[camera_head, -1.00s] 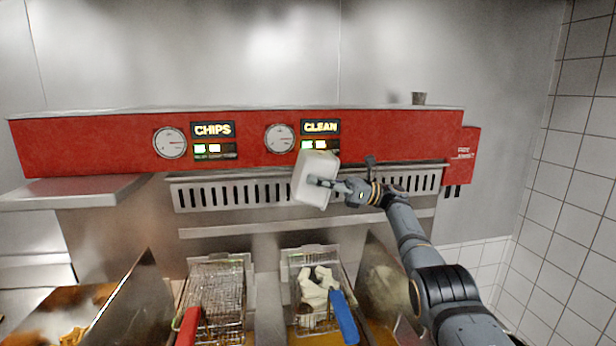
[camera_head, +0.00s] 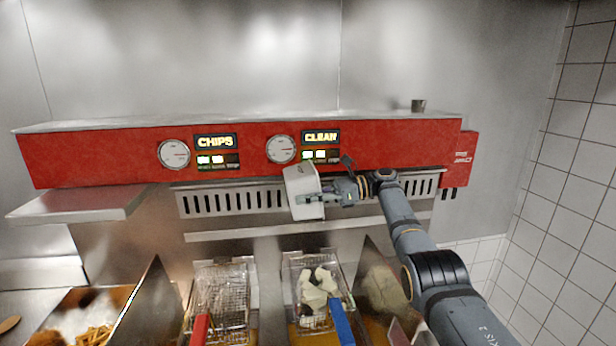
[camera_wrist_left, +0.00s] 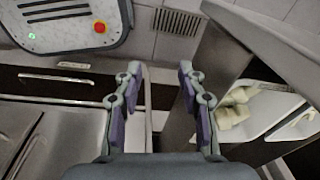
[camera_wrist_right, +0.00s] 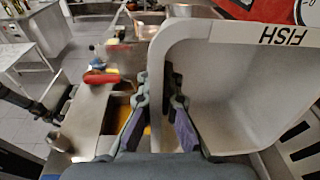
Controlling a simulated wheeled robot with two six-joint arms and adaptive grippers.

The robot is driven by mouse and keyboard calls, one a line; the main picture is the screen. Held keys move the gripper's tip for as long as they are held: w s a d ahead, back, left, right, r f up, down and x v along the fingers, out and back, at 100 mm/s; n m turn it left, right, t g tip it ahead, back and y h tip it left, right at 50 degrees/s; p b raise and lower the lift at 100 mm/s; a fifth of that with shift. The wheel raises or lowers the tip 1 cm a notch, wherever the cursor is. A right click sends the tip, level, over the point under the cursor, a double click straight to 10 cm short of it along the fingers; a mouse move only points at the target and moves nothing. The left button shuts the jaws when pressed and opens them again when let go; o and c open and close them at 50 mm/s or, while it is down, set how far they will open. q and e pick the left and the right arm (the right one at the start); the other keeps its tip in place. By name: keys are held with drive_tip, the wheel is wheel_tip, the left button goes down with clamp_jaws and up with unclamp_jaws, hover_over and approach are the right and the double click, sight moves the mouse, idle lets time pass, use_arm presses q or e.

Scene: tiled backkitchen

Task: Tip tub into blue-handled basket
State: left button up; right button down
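The white tub (camera_head: 300,194) is in the air in front of the red panel, above the blue-handled basket (camera_head: 291,268). My right gripper (camera_head: 322,197) is shut on its side wall. The right wrist view shows the tub (camera_wrist_right: 235,95) with a FISH label on its rim and no food in the part of the inside that shows; my right gripper's fingers (camera_wrist_right: 160,92) sit on both sides of the wall. White pieces (camera_head: 318,284) lie in the basket, whose blue handle (camera_head: 342,323) points toward me. My left gripper (camera_wrist_left: 159,80) is open and empty, outside the head view.
A red-handled wire basket (camera_head: 221,287) hangs left of the blue-handled one and looks empty. A tray of chips (camera_head: 92,334) is at the lower left. The red fryer panel (camera_head: 360,150) stands close behind the tub. Upright metal dividers (camera_head: 140,312) flank the fryer.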

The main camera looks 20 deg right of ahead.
use_arm(q)
drive_tip(key=shift+r, duration=0.8)
use_arm(e)
drive_tip(key=shift+w+a+f+h, duration=0.1)
drive_tip(key=shift+a+h, duration=0.1)
drive_tip(key=shift+h, duration=0.2)
drive_tip(key=p, duration=0.2)
drive_tip(key=r+h+p, duration=0.1)
drive_tip(key=p, duration=0.1)
drive_tip(key=shift+a+r+p, duration=0.15)
drive_tip(key=shift+a+p, duration=0.15)
drive_tip(key=shift+w+a+r+g+h+p, duration=0.1)
drive_tip(key=shift+a+g+h+p, duration=0.3)
drive_tip(key=shift+h+p, duration=0.25)
use_arm(q)
wheel_tip(320, 180, up, 4)
drive_tip(key=shift+r+b, duration=0.15)
drive_tip(key=shift+b, duration=0.4)
use_arm(e)
drive_tip(key=shift+a+f+h, duration=0.3)
drive_tip(key=shift+h, duration=0.45)
